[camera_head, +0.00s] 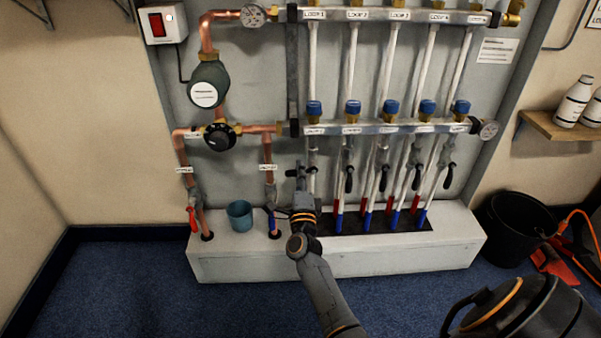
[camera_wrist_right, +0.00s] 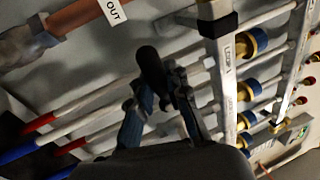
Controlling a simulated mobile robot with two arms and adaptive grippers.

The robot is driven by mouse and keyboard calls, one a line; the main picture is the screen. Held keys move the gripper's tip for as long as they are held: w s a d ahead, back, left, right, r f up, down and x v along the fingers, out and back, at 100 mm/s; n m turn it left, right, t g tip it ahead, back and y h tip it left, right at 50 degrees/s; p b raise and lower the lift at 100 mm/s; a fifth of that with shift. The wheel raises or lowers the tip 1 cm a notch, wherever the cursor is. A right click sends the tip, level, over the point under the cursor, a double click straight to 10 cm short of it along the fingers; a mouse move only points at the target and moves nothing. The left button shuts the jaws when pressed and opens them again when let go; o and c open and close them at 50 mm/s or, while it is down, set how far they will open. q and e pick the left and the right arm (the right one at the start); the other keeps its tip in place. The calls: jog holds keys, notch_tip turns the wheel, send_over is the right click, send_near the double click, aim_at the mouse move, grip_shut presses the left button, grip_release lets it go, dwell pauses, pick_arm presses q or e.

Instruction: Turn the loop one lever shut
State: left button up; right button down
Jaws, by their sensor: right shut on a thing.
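My right gripper (camera_head: 299,178) is at the leftmost lower pipe of the manifold, below the lower bar's left end. In the right wrist view my right gripper (camera_wrist_right: 162,88) is shut on the black loop one lever (camera_wrist_right: 151,66), whose rounded end shows above the fingers. The lever's exact angle to its pipe is hard to tell. In the head view the gripper mostly hides this lever. The "LOOP 1" label (camera_wrist_right: 229,57) is on the bar to the right in the wrist view. My left gripper is not in view.
Other black levers, such as the second loop's lever (camera_head: 349,180), hang down to the right. A red-handled valve (camera_head: 192,218) and a blue-grey cup (camera_head: 240,214) are to the left on the white plinth (camera_head: 330,262). A black bucket (camera_head: 517,225) stands at right.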

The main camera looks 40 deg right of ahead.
jog(key=shift+r, duration=0.15)
jog(key=c, duration=1.3)
grip_release()
jog(key=shift+s+a, duration=0.1)
jog(key=shift+s, duration=0.1)
jog(key=v, duration=1.1)
jog(key=shift+s+a, duration=0.15)
jog(key=shift+s, duration=0.05)
